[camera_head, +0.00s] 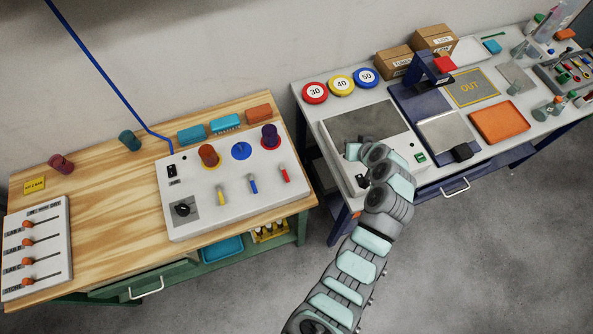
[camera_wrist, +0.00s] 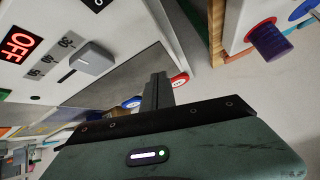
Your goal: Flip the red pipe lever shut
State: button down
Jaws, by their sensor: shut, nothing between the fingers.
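The red lever (camera_head: 284,173) is the rightmost of three small levers on the white panel box (camera_head: 215,217) on the wooden bench, in the head view. A yellow lever (camera_head: 221,195) and a blue lever (camera_head: 252,184) are to its left. The red lever does not show in the wrist view. My gripper (camera_wrist: 158,80) is shut and empty, over the white hotplate-like device on the right table, apart from the lever and to its right. In the head view its fingers are mostly hidden by my arm.
Behind the levers stand an orange cylinder (camera_head: 209,155), a blue disc (camera_head: 241,151) and a purple cylinder (camera_head: 270,135). The white device (camera_head: 393,159) on the grey table (camera_head: 300,95) has a grey knob (camera_wrist: 93,57). A gap separates the bench and table.

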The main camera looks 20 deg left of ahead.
aim_at(284, 172)
jog(key=s+a+r+n+g+y, duration=0.1)
jog(key=s+r+n+g, duration=0.1)
jog(key=s, duration=0.3)
jog(key=s+a+r+n+g, duration=0.2)
jog(key=s+r+n+g, duration=0.1)
jog(key=s+g, duration=0.2)
jog(key=shift+s+a+y, duration=0.2)
jog(key=shift+s+y, duration=0.2)
jog(key=shift+s, duration=0.2)
jog(key=p+x, duration=0.1)
jog(key=x, duration=0.9)
jog(key=shift+s+a, duration=0.1)
jog(key=shift+a, duration=0.05)
jog(key=shift+s+a+r+p, duration=0.1)
jog(key=shift+s+a+p, duration=0.5)
jog(key=shift+s, duration=0.1)
jog(key=shift+s+a+p, duration=0.3)
jog(key=shift+s+a, duration=0.3)
jog(key=shift+a, duration=0.05)
